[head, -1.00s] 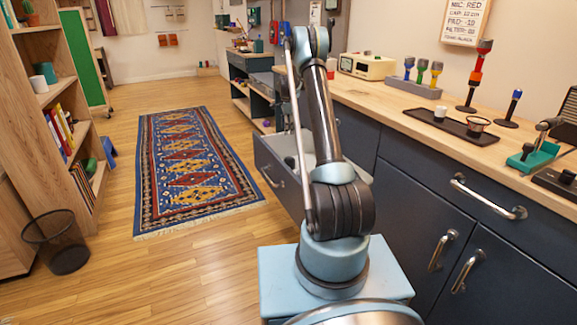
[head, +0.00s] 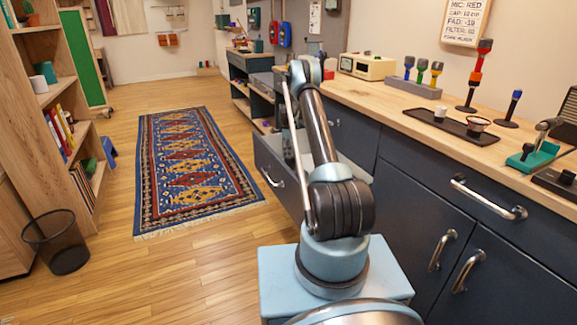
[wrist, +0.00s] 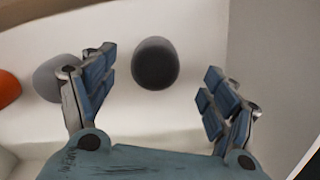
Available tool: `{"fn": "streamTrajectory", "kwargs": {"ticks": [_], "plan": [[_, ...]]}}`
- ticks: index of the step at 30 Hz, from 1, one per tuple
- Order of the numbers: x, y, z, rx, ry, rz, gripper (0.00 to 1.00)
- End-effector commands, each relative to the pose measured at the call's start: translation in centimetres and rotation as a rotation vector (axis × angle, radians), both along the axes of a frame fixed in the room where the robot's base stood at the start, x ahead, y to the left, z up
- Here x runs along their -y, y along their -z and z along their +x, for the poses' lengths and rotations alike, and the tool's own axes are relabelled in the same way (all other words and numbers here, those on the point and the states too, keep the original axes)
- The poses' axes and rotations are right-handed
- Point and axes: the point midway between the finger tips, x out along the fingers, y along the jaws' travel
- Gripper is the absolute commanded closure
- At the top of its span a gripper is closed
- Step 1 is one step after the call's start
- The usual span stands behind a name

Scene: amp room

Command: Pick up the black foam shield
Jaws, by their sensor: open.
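In the wrist view, a black, rounded foam shield (wrist: 155,63) lies on the pale floor of a drawer. My gripper (wrist: 156,82) is open, with its two blue-padded fingers on either side of the shield's near side. The shield sits just beyond and between the fingertips, and I cannot tell whether either finger touches it. In the head view the open drawer (head: 262,160) is partly hidden behind my arm, and the shield and my fingers do not show.
A grey rounded piece (wrist: 47,80) sits by the left finger, and an orange one (wrist: 8,88) is farther left. The drawer's pale walls (wrist: 275,70) rise close on the right. A wooden counter (head: 400,110) runs above the drawer. The rug (head: 185,170) lies clear to the left.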

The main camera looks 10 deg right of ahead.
Motion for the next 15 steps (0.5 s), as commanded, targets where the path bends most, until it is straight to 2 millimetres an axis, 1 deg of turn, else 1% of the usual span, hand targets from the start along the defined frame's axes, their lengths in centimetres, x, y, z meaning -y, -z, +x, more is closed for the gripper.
{"fn": "streamTrajectory", "kwargs": {"ticks": [1,3,6,11,15], "plan": [[0.0,0.8,0.0,0.0,0.0,0.0,0.21],[0.0,1.6,0.0,0.0,0.0,0.0,0.21],[0.0,2.3,0.0,0.0,0.0,0.0,0.21],[0.1,2.8,-0.1,0.0,0.0,0.0,0.21],[0.3,4.1,-0.2,0.0,0.0,0.0,0.21]]}}
